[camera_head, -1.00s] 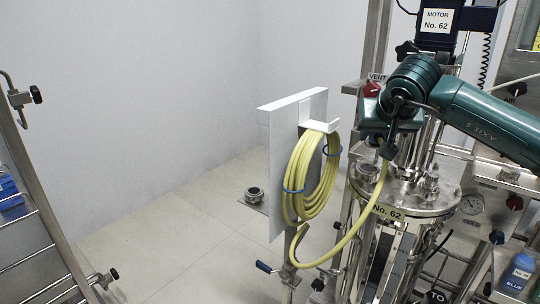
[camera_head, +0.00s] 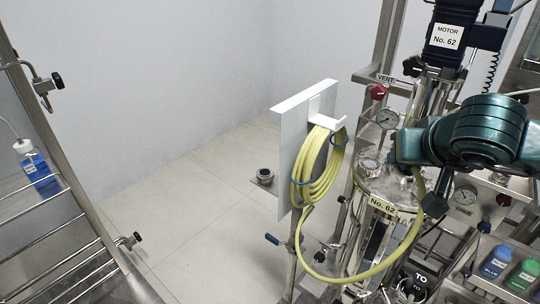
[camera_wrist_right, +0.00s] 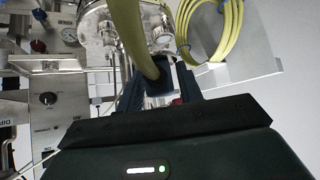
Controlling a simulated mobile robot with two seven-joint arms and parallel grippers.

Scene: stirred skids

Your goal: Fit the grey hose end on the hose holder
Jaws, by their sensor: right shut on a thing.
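A yellow hose hangs in a coil (camera_head: 318,175) on the white hook of the hose holder (camera_head: 289,165), an upright white board. Its free length (camera_head: 345,279) loops down and rises to my right gripper (camera_head: 403,150), beside the tank lid and right of the holder. In the right wrist view the hose (camera_wrist_right: 128,35) runs down between the fingers of my right gripper (camera_wrist_right: 160,88), which is shut on the hose end. The grey end itself is mostly hidden by the fingers. My left gripper is not in view.
A round metal fitting (camera_head: 265,176) on a small plate shows left of the board. The tank (camera_head: 378,190) labelled No. 62, with gauges and valves, stands under my right arm. A metal rack (camera_head: 60,215) stands at the left. Open floor lies between.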

